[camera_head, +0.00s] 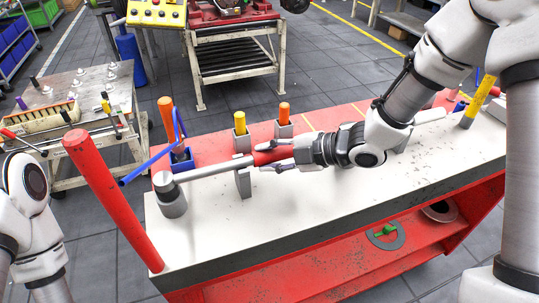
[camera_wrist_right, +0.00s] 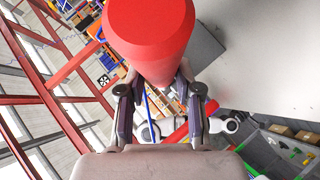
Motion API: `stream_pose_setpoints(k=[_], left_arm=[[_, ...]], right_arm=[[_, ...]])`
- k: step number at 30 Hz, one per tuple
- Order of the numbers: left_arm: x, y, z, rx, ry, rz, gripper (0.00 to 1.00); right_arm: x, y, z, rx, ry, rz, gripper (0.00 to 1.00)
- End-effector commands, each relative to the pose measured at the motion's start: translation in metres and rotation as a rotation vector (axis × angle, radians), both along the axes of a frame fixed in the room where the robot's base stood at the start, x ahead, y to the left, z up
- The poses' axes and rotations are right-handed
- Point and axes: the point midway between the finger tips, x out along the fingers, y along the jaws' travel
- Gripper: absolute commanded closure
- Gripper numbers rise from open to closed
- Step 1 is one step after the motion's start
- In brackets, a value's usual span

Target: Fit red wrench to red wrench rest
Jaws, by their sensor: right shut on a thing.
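The red wrench has a red handle (camera_head: 272,156) and a grey shaft (camera_head: 215,170). My right gripper (camera_head: 278,157) is shut on the handle above the white bench top. The wrench points left, and its grey head (camera_head: 163,180) is at the top of a short grey cylinder (camera_head: 173,204). The shaft passes over or beside an upright grey bracket (camera_head: 243,183); I cannot tell whether it touches either support. In the right wrist view the red handle (camera_wrist_right: 150,35) fills the space between the fingers (camera_wrist_right: 160,97). My left gripper is out of view; only part of my left arm shows.
A blue holder (camera_head: 181,163) with a blue wrench (camera_head: 150,163) stands behind the wrench head. Yellow-handled (camera_head: 240,123) and orange-handled (camera_head: 284,111) tools stand in grey holders behind. A tall red post (camera_head: 112,200) rises at the bench's left end. The front bench top is clear.

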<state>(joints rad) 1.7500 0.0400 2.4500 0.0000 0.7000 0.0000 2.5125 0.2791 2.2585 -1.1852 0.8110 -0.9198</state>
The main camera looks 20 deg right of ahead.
Motion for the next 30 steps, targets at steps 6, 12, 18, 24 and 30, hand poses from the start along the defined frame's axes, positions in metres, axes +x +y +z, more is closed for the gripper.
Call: stream_pose_setpoints(k=[6,12,18,24,30], left_arm=[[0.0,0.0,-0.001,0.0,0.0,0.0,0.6],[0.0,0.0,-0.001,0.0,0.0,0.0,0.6],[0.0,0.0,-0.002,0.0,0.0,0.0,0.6],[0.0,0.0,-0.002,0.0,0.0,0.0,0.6],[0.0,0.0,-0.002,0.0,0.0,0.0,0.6]], right_arm=[[0.0,0.0,-0.001,0.002,-0.002,-0.001,0.37],[0.0,0.0,-0.001,0.002,-0.001,0.0,0.37],[-0.004,-0.007,0.003,0.002,-0.001,-0.003,0.37],[-0.024,-0.032,0.02,0.01,-0.004,-0.005,0.37],[-0.046,-0.059,0.038,0.011,-0.006,-0.001,0.37]])
